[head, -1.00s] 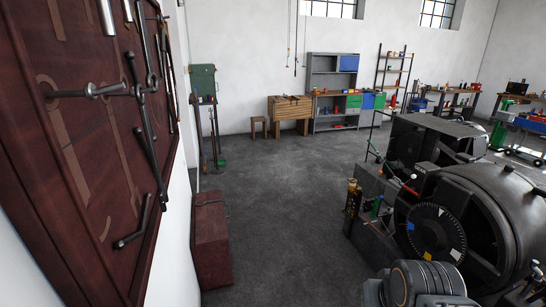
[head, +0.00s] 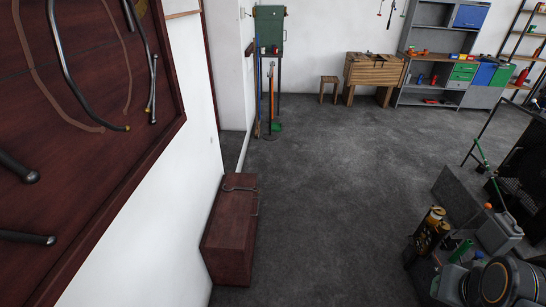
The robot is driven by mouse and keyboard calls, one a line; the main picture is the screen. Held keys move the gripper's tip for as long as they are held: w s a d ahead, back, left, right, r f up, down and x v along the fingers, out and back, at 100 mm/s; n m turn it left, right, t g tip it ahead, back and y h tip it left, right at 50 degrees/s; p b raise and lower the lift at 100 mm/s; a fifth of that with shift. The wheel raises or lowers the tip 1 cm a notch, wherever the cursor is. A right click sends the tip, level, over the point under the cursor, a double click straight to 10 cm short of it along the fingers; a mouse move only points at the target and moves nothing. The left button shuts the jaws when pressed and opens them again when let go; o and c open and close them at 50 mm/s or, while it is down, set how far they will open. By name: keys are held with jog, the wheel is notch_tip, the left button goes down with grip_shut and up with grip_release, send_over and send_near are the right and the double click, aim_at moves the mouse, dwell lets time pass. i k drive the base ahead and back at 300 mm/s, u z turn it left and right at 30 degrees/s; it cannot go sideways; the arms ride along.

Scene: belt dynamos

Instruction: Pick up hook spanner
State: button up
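No tool in view is clearly identifiable as the hook spanner. A thin grey metal piece with a bent end (head: 241,188) lies on top of the red-brown chest (head: 230,238) and hangs over its right edge; it may be the spanner or a chest fitting. Long metal tools hang on the dark red wall board (head: 95,185) at the left, among them a curved bar (head: 68,75) beside lighter painted outlines. Two dark bar ends show at the board's lower left. My gripper is not in view; a grey rounded joint at the bottom right looks like my arm.
The chest stands on the floor against the white wall. Grey floor (head: 330,190) is open to its right. Dark machinery, bottles (head: 430,228) and a grey can (head: 499,232) crowd the lower right. A green cabinet (head: 269,27), stool (head: 329,88) and wooden bench (head: 374,72) stand behind.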

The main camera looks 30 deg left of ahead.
aim_at(234, 188)
jog(key=u, duration=0.15)
jog(key=i, duration=2.2)
jog(key=u, duration=1.25)
jog(key=i, duration=1.05)
jog(key=u, duration=1.75)
jog(key=i, duration=0.65)
jog(key=u, duration=0.35)
